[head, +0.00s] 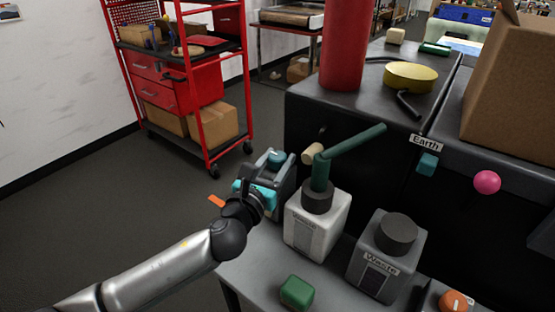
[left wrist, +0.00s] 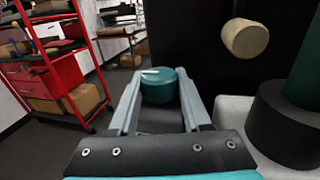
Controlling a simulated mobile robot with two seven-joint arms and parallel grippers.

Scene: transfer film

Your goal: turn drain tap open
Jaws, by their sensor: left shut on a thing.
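A teal round knob (head: 276,157) with a white line on its top, which looks like the tap, is between the fingertips of my left gripper (head: 272,168). In the left wrist view the same knob (left wrist: 158,86) sits between the two grey fingers of the gripper (left wrist: 160,100), which is shut on it. The white line lies roughly level across the picture there. My right gripper is not in view.
A white bottle (head: 305,235) with a green bent pipe (head: 353,142) stands close right of the gripper. A cream stub (head: 312,153) is beside it. A grey Waste bottle (head: 375,275), green block (head: 297,291) and orange dial (head: 453,302) are nearer. Floor left is open.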

